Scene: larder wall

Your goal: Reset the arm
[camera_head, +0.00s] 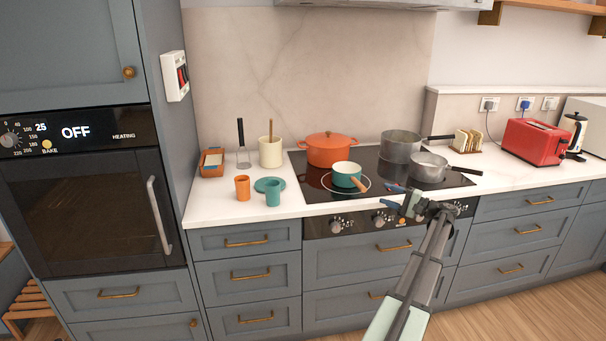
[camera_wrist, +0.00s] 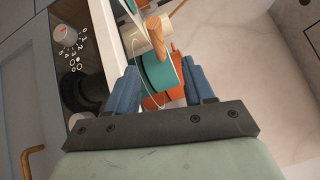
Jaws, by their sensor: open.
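My gripper (camera_head: 392,197) is at the front edge of the cooktop, in front of and to the right of a small teal pan (camera_head: 346,177) with a wooden handle. In the wrist view my gripper (camera_wrist: 160,78) has its two blue fingers spread apart, with nothing held between them. The teal pan also shows in the wrist view (camera_wrist: 160,72), beyond the fingertips, with the orange pot (camera_wrist: 178,92) partly hidden behind it. My arm reaches up from the lower right and covers part of the drawers and stove knobs.
The black cooktop (camera_head: 310,188) also bears an orange pot (camera_head: 330,151) and grey pans (camera_head: 400,147) (camera_head: 429,168). Orange and teal cups (camera_head: 242,188) (camera_head: 273,194) stand left. A red toaster (camera_head: 535,141) stands right. The air before the drawers is mostly clear.

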